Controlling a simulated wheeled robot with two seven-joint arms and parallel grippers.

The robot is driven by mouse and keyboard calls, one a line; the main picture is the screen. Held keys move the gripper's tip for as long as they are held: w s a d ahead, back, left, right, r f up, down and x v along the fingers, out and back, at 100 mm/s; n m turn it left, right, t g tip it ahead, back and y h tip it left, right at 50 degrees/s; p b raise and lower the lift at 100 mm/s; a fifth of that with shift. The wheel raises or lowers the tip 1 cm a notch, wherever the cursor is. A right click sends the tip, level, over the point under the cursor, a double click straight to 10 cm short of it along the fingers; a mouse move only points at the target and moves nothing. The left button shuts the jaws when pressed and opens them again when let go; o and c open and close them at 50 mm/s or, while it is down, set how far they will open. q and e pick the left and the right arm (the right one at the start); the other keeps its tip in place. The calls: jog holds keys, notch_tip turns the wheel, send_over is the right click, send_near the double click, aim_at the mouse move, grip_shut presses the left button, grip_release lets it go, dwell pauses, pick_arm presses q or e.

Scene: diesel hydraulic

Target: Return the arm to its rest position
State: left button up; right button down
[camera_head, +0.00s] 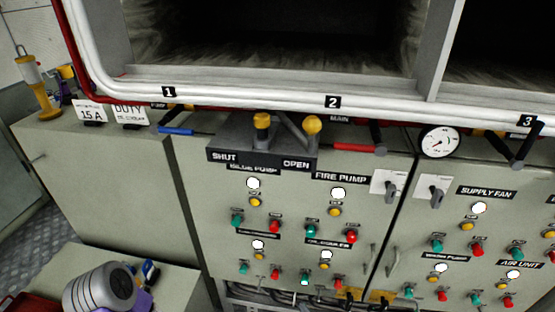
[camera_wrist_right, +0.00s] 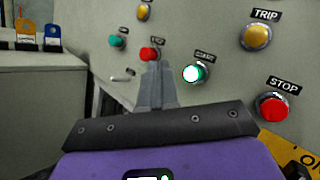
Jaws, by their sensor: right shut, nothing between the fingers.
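My right gripper (camera_wrist_right: 155,85) shows in the right wrist view with its fingers together and nothing between them. It points toward a sloping control panel (camera_wrist_right: 215,20). Just right of the fingertips is a lit green button (camera_wrist_right: 195,73), and just left is a red button (camera_wrist_right: 149,54). I cannot tell the exact gap between the fingertips and the panel. In the head view the lit green button (camera_head: 305,280) is low on the left panel, and the fingers cannot be made out. My left gripper is not in view.
The panel carries a red STOP button (camera_wrist_right: 271,107) and a yellow TRIP lamp (camera_wrist_right: 256,36). Above are yellow-knobbed levers (camera_head: 312,124), a red-handled lever (camera_head: 355,148) and a round gauge (camera_head: 439,142). A yellow lamp (camera_head: 35,85) stands on the left cabinet (camera_head: 95,165).

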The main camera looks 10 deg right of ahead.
jog(key=s+a+n+g+y, duration=0.7)
jog(key=s+a+n+g, duration=0.6)
jog(key=g, duration=0.4)
jog(key=s+d+f+n+g+h+p, duration=0.1)
jog(key=s+d+n+g+h, duration=0.15)
jog(key=s+h, duration=0.2)
jog(key=s+d+f+n+g+h, duration=0.2)
jog(key=s+n+g+h, duration=0.15)
jog(key=s, duration=0.25)
jog(key=w+d+r+n+t+h, duration=0.3)
jog(key=w+d+t+h, duration=0.1)
jog(key=shift+w+d+r+h+p, duration=0.15)
jog(key=shift+w+h+p, duration=0.15)
jog(key=shift+p, duration=0.15)
